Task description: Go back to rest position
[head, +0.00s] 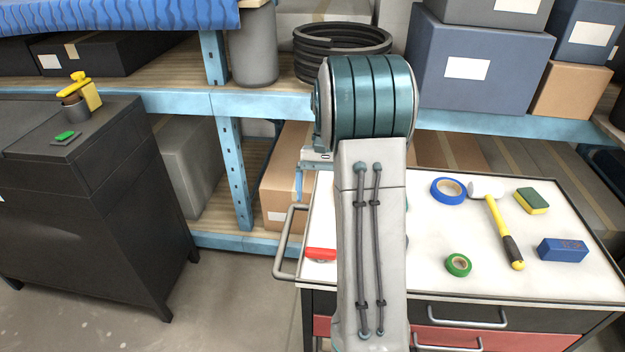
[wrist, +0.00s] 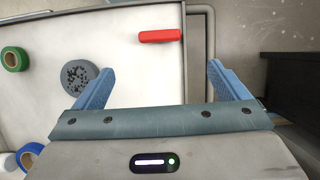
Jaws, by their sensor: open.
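My gripper (wrist: 157,88) is open and empty in the wrist view, its two blue fingers spread apart. It is above the edge of the white-topped tool cart (head: 445,278). A red block (wrist: 160,36) lies on the cart top just beyond the fingers. In the head view my arm hides the gripper and part of the cart, and the red block (head: 320,254) shows left of the arm.
The cart top also holds a blue tape roll (head: 437,191), a green tape roll (head: 458,265), a hammer (head: 505,235), a sponge (head: 532,201), a blue block (head: 562,250) and a grey disc (wrist: 79,77). A dark cabinet (head: 90,215) stands left; shelving (head: 270,104) runs behind.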

